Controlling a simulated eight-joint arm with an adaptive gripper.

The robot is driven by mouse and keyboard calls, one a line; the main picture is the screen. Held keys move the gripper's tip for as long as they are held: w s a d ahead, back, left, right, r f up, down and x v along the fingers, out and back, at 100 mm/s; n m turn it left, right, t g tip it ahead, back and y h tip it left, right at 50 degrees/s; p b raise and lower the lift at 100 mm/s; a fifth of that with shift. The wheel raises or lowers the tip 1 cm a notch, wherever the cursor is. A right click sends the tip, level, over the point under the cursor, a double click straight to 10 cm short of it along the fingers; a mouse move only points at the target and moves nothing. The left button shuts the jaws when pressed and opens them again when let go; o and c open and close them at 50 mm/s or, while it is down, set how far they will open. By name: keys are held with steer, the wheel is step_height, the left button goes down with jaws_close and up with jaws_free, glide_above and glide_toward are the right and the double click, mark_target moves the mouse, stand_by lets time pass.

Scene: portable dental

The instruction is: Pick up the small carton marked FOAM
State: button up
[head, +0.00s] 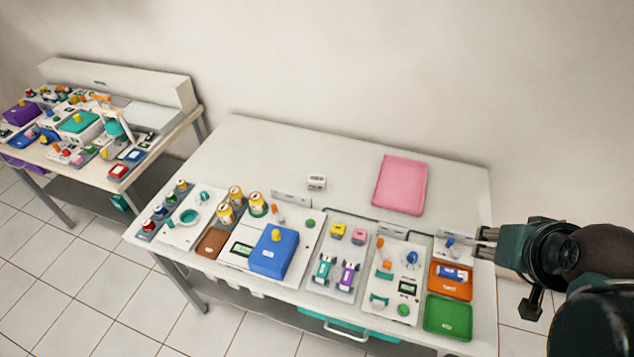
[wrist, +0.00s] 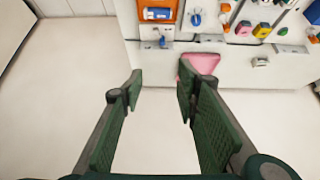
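A small white carton (head: 317,182) with dark print on its side stands on the bare back part of the near table in the head view. The print is too small to read. It also shows in the wrist view as a small pale box (wrist: 260,62) at the upper right. My gripper (head: 482,241) is at the table's right end, far to the right of the carton. In the wrist view my gripper (wrist: 158,85) is open, with nothing between its two green fingers.
A pink tray (head: 400,184) lies between the carton and my gripper. Orange (head: 450,291) and green (head: 448,317) trays, a blue box (head: 272,252) and several small devices fill the table's front. The back is mostly clear. Another cluttered table (head: 160,146) stands left.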

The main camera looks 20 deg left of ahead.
steer(key=shift+o, duration=0.7)
steer(key=shift+o, duration=1.3)
steer(key=shift+w, duration=0.1)
